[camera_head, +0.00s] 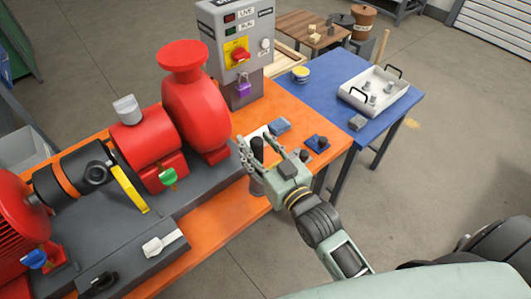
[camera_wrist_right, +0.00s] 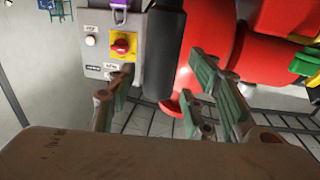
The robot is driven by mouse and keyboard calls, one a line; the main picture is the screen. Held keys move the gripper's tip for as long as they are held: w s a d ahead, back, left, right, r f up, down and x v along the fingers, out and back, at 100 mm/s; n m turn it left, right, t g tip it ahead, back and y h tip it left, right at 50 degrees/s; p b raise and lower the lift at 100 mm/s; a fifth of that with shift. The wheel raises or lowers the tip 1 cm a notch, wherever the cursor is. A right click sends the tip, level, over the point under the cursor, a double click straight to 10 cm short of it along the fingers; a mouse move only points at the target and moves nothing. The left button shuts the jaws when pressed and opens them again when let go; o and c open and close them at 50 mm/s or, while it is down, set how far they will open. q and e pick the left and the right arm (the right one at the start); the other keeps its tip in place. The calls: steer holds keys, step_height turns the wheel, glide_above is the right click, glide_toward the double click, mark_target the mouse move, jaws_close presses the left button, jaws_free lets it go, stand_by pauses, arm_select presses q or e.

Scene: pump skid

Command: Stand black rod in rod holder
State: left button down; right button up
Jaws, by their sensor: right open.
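The black rod (camera_head: 258,148) stands upright near the orange bench's right edge. My left gripper is not in view.
Red pump housing (camera_head: 195,105) stands left of the gripper. A grey control box (camera_head: 235,45) with a purple padlock (camera_head: 243,87) is behind. Small blue pieces (camera_head: 280,125) lie nearby. A blue table (camera_head: 335,75) holds a white tray (camera_head: 352,98).

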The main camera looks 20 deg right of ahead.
steer(key=s+d, duration=0.2)
steer(key=s, duration=0.9)
steer(key=shift+s+d+r, duration=0.15)
steer(key=shift+s, duration=0.1)
stand_by(0.4)
steer(key=s+d+f+g+h+b, duration=0.1)
steer(key=s+f+g, duration=0.15)
steer(key=f, duration=1.05)
steer(key=s+f+g, duration=0.2)
steer(key=f+g, duration=0.1)
steer(key=f, duration=0.9)
steer(key=s+d+f+g+h+b, duration=0.1)
steer(key=s+f+g, duration=0.15)
steer(key=f, duration=1.05)
steer(key=s+d+f+g+b, duration=0.1)
steer(key=s+f+g, duration=0.3)
steer(key=s+f, duration=0.7)
steer(key=s+d+f+g+h, duration=0.1)
steer(key=s+d+f+g, duration=0.2)
steer(key=s+f, duration=0.9)
steer(key=shift+s+g+b, duration=0.35)
steer(key=shift+s+g, duration=0.05)
steer(key=shift+g, duration=0.4)
